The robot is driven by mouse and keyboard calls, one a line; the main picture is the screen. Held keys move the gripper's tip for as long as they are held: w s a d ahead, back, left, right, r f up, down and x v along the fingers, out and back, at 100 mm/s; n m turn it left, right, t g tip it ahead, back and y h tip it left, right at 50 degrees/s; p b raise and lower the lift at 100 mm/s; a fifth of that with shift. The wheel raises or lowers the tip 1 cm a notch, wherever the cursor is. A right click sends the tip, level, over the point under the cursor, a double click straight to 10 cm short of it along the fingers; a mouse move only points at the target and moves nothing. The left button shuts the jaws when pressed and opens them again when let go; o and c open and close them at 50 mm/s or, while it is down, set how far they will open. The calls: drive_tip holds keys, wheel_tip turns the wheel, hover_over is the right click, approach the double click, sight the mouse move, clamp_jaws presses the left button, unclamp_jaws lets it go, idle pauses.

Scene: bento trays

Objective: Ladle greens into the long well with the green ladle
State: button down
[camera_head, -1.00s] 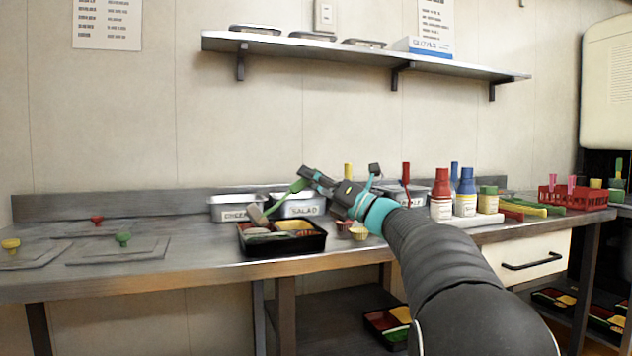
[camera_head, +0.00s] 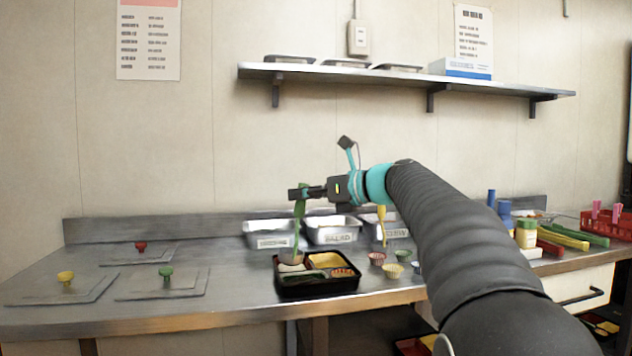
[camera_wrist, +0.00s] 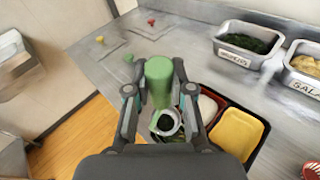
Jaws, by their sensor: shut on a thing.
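My gripper (camera_head: 303,192) is shut on the handle of the green ladle (camera_head: 299,228) in the head view. The ladle hangs nearly upright, its bowl over the left part of the black bento tray (camera_head: 318,291). In the wrist view the green handle (camera_wrist: 158,84) stands between my fingers. The ladle's bowl (camera_wrist: 176,128) below shows something dark inside, too small to identify. My gripper and the ladle hide the tray's near left part, and I cannot tell which well lies under the bowl. The greens bin (camera_wrist: 243,60), with dark leafy food, stands behind the tray.
A salad bin (camera_wrist: 308,80) stands right of the greens bin. Small cups (camera_head: 377,258) sit right of the tray. Flat lids with red, yellow and green knobs (camera_head: 166,272) lie left. Bottles (camera_head: 526,234) and a red basket (camera_head: 607,224) stand right. A shelf (camera_head: 400,76) hangs above.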

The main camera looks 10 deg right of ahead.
drive_tip(key=shift+a+r+h+p, duration=0.4)
drive_tip(key=shift+a+r+p, duration=0.1)
drive_tip(key=shift+r+p, duration=0.1)
drive_tip(key=shift+a+f+n+g, duration=0.15)
drive_tip(key=shift+a+n+g, duration=0.25)
drive_tip(key=shift+a+n, duration=0.1)
drive_tip(key=shift+a+r+h, duration=0.2)
drive_tip(key=shift+r+h, duration=0.2)
drive_tip(key=shift+r, duration=1.25)
